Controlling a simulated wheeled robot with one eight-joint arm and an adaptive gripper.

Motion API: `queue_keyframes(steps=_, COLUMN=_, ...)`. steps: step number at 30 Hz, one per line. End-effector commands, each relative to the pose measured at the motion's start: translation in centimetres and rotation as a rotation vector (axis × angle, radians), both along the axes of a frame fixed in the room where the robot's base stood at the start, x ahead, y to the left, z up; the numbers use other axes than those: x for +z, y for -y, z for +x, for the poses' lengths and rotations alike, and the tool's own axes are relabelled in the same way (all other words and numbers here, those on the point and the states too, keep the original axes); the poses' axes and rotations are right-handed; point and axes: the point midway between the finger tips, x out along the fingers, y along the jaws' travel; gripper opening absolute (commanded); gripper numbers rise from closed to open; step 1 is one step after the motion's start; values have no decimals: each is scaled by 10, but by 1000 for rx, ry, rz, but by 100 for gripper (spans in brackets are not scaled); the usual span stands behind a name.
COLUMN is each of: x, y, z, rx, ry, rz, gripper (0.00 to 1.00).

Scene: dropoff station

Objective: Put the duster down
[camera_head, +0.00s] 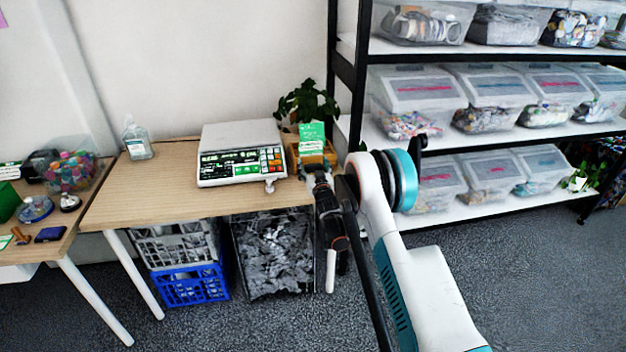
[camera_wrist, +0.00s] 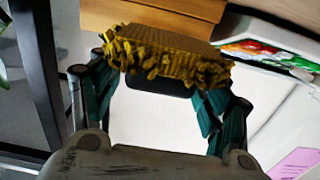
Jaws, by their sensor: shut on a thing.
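The duster (camera_wrist: 165,52), a yellow-brown block with shaggy fringes, is between the fingers of my gripper (camera_wrist: 160,80) in the wrist view. My gripper is shut on it. In the head view my gripper (camera_head: 318,171) is at the right end of the wooden table (camera_head: 150,185), just right of the scale. The duster is small and partly hidden there. I cannot tell whether it touches the table. In the wrist view a light wooden surface (camera_wrist: 150,16) lies right beyond the duster.
A white scale (camera_head: 240,150) with a keypad stands left of my gripper. A green card (camera_head: 312,134) and a potted plant (camera_head: 306,102) stand behind it. A clear bottle (camera_head: 137,142) is at the table's left. A shelf with bins (camera_head: 485,88) rises at the right.

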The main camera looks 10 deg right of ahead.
Motion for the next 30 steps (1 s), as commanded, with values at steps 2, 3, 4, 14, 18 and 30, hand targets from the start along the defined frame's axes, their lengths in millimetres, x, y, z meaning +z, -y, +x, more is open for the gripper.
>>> queue_keyframes(steps=2, x=-5, y=0, z=0, rx=0, ry=0, rz=0, gripper=51)
queue_keyframes(steps=3, x=-9, y=0, z=0, rx=0, ry=0, rz=0, gripper=51)
queue_keyframes(steps=4, x=-13, y=0, z=0, rx=0, ry=0, rz=0, gripper=51)
queue_keyframes(steps=14, x=-43, y=0, z=0, rx=0, ry=0, rz=0, gripper=51)
queue_keyframes(steps=18, x=-42, y=0, z=0, rx=0, ry=0, rz=0, gripper=51)
queue_keyframes(steps=30, x=-45, y=0, z=0, rx=0, ry=0, rz=0, gripper=90)
